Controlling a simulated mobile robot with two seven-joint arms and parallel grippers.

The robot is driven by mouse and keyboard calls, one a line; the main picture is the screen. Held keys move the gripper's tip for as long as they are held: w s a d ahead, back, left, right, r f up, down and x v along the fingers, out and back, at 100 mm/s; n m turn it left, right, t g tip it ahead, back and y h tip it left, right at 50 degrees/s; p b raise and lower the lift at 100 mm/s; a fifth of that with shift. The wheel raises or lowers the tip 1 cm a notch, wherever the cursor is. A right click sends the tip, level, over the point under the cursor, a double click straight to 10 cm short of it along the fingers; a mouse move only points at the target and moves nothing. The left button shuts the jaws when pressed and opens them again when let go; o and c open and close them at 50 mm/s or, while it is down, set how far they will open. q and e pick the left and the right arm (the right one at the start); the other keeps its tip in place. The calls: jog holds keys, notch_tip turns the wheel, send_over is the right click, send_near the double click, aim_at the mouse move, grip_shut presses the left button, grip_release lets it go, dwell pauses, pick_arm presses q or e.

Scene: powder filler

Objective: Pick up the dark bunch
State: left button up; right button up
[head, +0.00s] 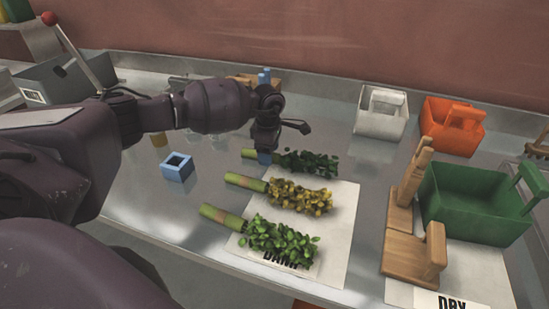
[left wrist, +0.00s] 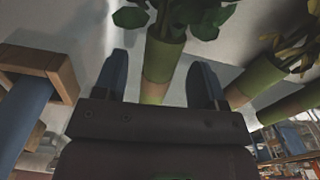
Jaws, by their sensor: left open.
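The dark bunch (head: 308,162) has dark green leaves and a green stem pointing left, and lies at the far end of a row of three bunches in the head view. My left gripper (head: 265,156) is open at its stem. In the left wrist view the stem (left wrist: 156,72) shows between the two blue fingers of my left gripper (left wrist: 160,84), with gaps on both sides. Dark leaves (left wrist: 195,14) show at the top there. My right gripper is not in view.
A yellow-leaved bunch (head: 298,195) and a bright green bunch (head: 280,243) lie nearer on a white sheet (head: 340,230). A blue square holder (head: 177,167) stands left. White (head: 381,115), orange (head: 453,127) and green (head: 478,208) baskets and a wooden stand (head: 408,253) are right.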

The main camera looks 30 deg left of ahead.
pick_arm(q)
jog(key=shift+f, duration=0.55)
jog(key=shift+c, duration=0.3)
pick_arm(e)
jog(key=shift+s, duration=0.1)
pick_arm(q)
jog(key=c, duration=1)
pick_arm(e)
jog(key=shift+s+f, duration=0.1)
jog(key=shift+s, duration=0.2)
pick_arm(q)
jog(key=shift+r, duration=0.1)
